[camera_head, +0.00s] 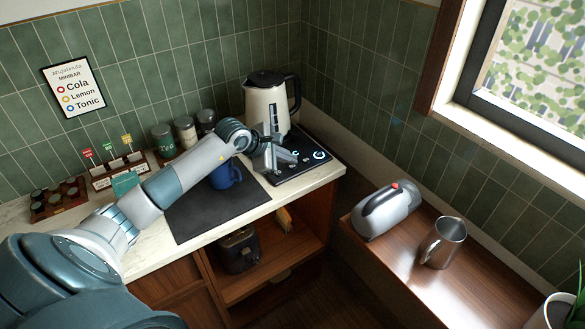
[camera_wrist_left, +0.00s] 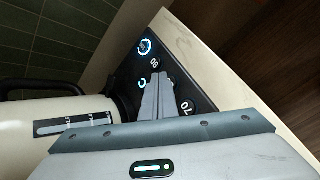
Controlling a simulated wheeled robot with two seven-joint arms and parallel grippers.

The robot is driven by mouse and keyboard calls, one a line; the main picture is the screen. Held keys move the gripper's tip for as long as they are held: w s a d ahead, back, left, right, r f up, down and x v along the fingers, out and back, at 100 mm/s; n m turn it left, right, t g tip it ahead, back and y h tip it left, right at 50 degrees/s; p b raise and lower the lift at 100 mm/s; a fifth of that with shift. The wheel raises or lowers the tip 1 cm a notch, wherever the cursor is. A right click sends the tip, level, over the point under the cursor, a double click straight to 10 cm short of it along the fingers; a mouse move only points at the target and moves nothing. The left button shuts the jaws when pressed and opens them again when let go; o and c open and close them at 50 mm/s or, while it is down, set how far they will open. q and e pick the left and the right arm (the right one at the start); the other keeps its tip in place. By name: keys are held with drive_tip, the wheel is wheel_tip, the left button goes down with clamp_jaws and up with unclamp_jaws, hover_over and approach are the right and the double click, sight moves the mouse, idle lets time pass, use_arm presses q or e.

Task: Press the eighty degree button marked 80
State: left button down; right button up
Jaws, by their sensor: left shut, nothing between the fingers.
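The black kettle base panel (camera_head: 300,168) lies on the counter under the cream kettle (camera_head: 266,108). In the left wrist view the panel's 80 mark (camera_wrist_left: 154,63) shows just beyond my fingertips, and a 70 mark (camera_wrist_left: 186,106) shows beside the fingers. A lit ring (camera_wrist_left: 145,47) is farther along the panel. My left gripper (camera_head: 291,157) is shut and empty, low over the panel in front of the kettle; its fingers (camera_wrist_left: 156,78) cover part of the markings. I cannot tell whether the tips touch the panel. My right gripper is not in view.
A blue mug (camera_head: 226,175) stands on a dark mat (camera_head: 196,218) below my left forearm. Jars (camera_head: 186,133) stand by the tiled wall. A metal jug (camera_head: 443,242) and a grey appliance (camera_head: 386,211) stand on the wooden shelf at the right.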

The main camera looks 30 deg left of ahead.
sight(290, 169)
use_arm(q)
drive_tip(key=shift+f+b, duration=0.45)
idle(1.1)
drive_tip(key=shift+r, duration=0.15)
idle(0.3)
drive_tip(key=shift+r, duration=0.6)
drive_tip(key=shift+r, duration=0.15)
wheel_tip(290, 169, up, 5)
drive_tip(key=shift+f+p, duration=0.1)
drive_tip(key=shift+p, duration=1.05)
drive_tip(key=shift+d, duration=0.1)
